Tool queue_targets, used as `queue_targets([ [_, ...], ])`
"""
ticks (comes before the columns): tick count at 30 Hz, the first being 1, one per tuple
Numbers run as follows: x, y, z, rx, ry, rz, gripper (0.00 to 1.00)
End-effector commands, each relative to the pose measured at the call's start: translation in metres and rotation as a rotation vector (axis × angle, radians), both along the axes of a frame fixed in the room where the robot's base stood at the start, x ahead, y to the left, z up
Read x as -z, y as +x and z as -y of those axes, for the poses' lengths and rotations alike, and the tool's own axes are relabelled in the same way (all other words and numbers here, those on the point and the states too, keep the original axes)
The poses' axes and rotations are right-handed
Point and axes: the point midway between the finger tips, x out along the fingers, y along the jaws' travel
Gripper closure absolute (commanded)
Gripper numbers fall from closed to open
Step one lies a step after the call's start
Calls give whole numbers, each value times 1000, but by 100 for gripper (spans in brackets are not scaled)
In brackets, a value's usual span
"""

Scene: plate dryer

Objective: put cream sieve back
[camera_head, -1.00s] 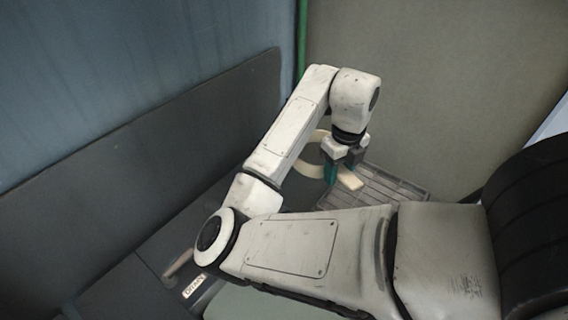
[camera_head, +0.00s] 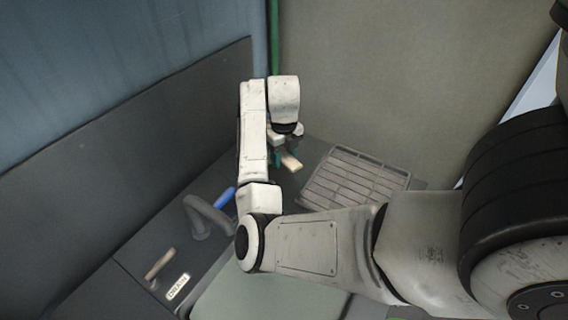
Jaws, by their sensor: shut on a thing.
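The cream sieve shows only as a short pale cream handle piece (camera_head: 291,163). The rest of the sieve is hidden behind my arm. My gripper (camera_head: 282,157), with teal fingertips, points down and is shut on the sieve. It hangs above the dark counter to the left of the grey slatted rack (camera_head: 311,194), near the back corner. The rack appears empty. I cannot tell how high the sieve is above the counter.
A grey curved tap (camera_head: 203,218) and a blue object (camera_head: 224,198) are left of my arm. A wooden handle (camera_head: 158,264) and a white lettered label (camera_head: 178,286) lie front left. A pale green surface (camera_head: 265,297) is in front. Walls close the left and back.

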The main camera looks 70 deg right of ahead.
Motion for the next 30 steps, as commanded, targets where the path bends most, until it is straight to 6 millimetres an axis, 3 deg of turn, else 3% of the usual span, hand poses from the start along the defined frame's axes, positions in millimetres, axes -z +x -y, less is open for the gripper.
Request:
queue_targets([
  [6,25,-1,-1,0,2,-2,100],
  [16,29,-1,-1,0,1,-1,100],
  [17,29,-1,-1,0,1,-2,54],
  [24,28,-1,-1,0,1,-2,31],
  [30,28,-1,-1,0,1,-2,30],
])
